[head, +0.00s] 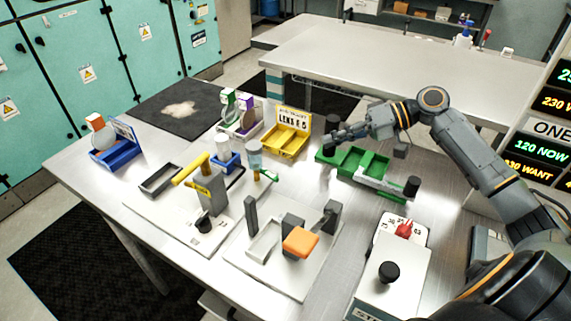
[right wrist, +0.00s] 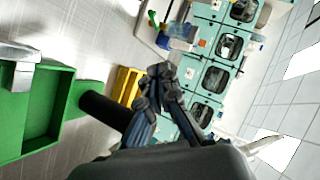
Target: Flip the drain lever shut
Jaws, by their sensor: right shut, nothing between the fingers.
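Several levers are in the head view, and none carries a readable drain label. My left gripper is out of view.
The green tray (head: 375,163) has black cylinder handles at its ends. A white control box (head: 405,265) with a black knob stands at front right.

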